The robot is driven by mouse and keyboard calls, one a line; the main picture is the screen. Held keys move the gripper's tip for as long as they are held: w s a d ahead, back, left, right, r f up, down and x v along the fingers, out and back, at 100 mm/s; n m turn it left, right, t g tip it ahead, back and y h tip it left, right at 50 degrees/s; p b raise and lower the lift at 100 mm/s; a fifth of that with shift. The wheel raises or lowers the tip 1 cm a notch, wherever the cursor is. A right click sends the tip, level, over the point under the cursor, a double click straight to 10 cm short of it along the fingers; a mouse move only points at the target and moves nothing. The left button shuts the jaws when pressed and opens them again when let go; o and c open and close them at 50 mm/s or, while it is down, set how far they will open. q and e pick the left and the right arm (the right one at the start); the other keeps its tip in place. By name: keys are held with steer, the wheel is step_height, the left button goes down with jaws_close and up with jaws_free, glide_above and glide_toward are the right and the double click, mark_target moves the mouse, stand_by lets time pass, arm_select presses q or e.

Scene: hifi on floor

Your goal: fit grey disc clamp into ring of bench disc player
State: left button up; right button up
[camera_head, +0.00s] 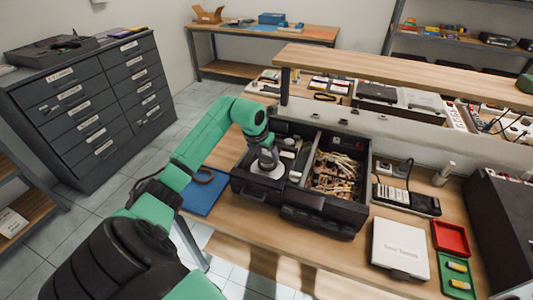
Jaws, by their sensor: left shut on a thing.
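The bench disc player (318,218) is a black, open-topped unit on the wooden bench, with its inner parts showing. My left gripper (268,160) reaches down into its left part, its tips low over a pale round part (262,172). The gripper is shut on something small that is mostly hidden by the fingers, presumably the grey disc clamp. I cannot tell whether the clamp touches the ring or sits in it. The ring is not clearly distinguishable from the pale round part. My right gripper is not in view.
A blue mat (205,193) lies left of the player. A raised wooden shelf (400,72) runs behind. The bench's front strip is bare.

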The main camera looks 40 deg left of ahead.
arm_select(q)
steer(key=shift+f+b, duration=0.75)
steer(key=shift+f, duration=0.1)
stand_by(0.7)
steer(key=o, duration=1.3)
steer(key=shift+s+r, duration=0.1)
steer(key=shift+r, duration=0.25)
steer(key=b+v, duration=0.2)
steer(key=v, duration=1.2)
steer(key=shift+s+d+f+b, duration=0.1)
steer(key=shift+b, duration=0.2)
step_height(320, 180, up, 7)
steer(key=p, duration=0.6)
steer(key=shift+p, duration=0.3)
